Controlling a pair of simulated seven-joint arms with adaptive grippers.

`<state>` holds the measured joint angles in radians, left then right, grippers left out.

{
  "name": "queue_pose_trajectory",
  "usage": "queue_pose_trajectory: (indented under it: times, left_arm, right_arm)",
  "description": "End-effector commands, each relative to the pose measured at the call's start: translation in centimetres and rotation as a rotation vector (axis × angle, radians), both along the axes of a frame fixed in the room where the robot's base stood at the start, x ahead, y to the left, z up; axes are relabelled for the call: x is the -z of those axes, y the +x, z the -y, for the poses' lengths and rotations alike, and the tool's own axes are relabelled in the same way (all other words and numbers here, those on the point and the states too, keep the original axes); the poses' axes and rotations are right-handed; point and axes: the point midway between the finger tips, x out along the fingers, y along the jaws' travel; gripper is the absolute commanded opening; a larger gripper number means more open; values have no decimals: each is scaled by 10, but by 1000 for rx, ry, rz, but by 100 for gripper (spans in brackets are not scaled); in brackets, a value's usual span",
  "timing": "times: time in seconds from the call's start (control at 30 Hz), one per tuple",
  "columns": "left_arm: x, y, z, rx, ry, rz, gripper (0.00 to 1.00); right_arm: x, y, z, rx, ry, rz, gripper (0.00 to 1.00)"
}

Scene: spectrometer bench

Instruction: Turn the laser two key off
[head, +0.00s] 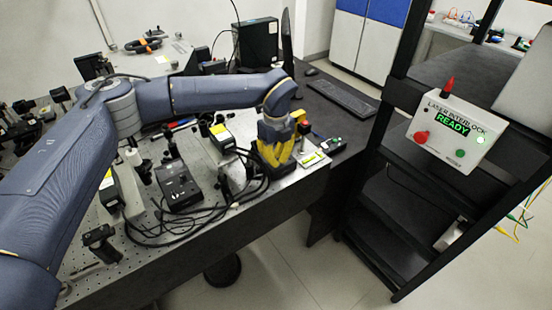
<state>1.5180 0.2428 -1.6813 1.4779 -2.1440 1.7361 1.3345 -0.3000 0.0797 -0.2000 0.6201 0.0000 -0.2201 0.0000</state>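My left gripper (271,168) reaches down over the right part of the optical bench, with its yellow fingers close to the bench top and black cables. Whether its fingers are open or shut is too small to tell. The laser two key cannot be made out; no key is clearly visible near the gripper. A small box with a yellow label (314,159) lies just right of the gripper, and a dark controller with a red part (304,128) is behind it. My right gripper is not in view.
A laser interlock box (452,130) on the black rack at the right shows a green READY. The perforated bench (150,255) holds a black power unit (177,187), mounts and looped cables (190,235). A keyboard (342,98) lies behind. Open floor (290,255) is in front.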

Motion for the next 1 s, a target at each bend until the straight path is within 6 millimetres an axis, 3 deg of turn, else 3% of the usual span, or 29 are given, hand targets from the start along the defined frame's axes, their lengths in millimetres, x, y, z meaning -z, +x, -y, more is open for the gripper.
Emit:
queue_pose_trajectory:
  times: [0.3,0.53,0.83,1.0]
  left_arm:
    - [-1,0,0,-1,-1,1,0]
    - [0,0,0,0,-1,1,28]
    - [-3,0,0,0,0,1,28]
    - [-20,1,0,0,-1,4,28]
  right_arm:
    - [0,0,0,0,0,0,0]
    - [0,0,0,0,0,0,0]
    - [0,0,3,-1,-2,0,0]
    - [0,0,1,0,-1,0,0]
